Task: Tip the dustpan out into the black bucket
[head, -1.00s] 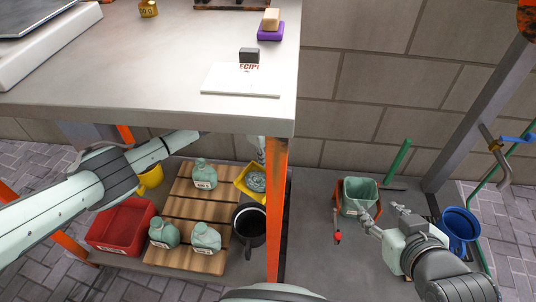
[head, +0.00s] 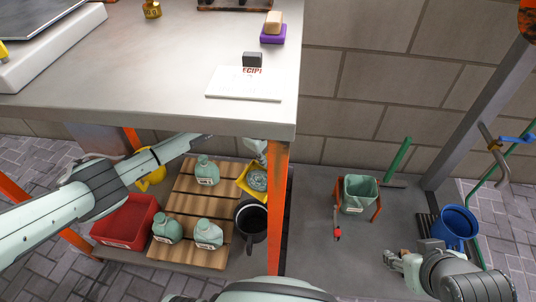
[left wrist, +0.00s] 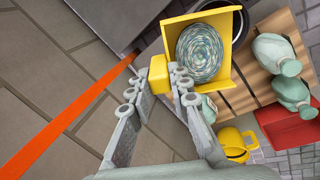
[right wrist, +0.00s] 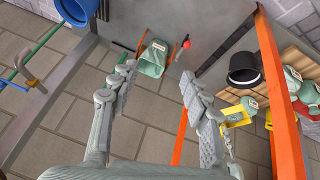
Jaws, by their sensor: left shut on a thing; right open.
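My left gripper (left wrist: 155,85) is shut on the handle of the yellow dustpan (left wrist: 228,83). A round heap of speckled grey-green bits (left wrist: 200,53) lies in the pan. In the head view the dustpan (head: 242,181) is under the table, just behind the black bucket (head: 243,233), with my left gripper (head: 258,150) behind it, partly hidden by the tabletop. The bucket stands upright at the right end of the wooden slats; in the left wrist view the pan partly covers it. My right gripper (head: 393,257) is open and empty, low over the grey floor panel at right.
Several pale green jugs (head: 207,171) stand on the slats (head: 190,190), beside a red bin (head: 125,222). An orange table leg (head: 278,210) stands right of the bucket. A grey-green bin (head: 358,194) and a blue bucket (head: 457,223) stand at right.

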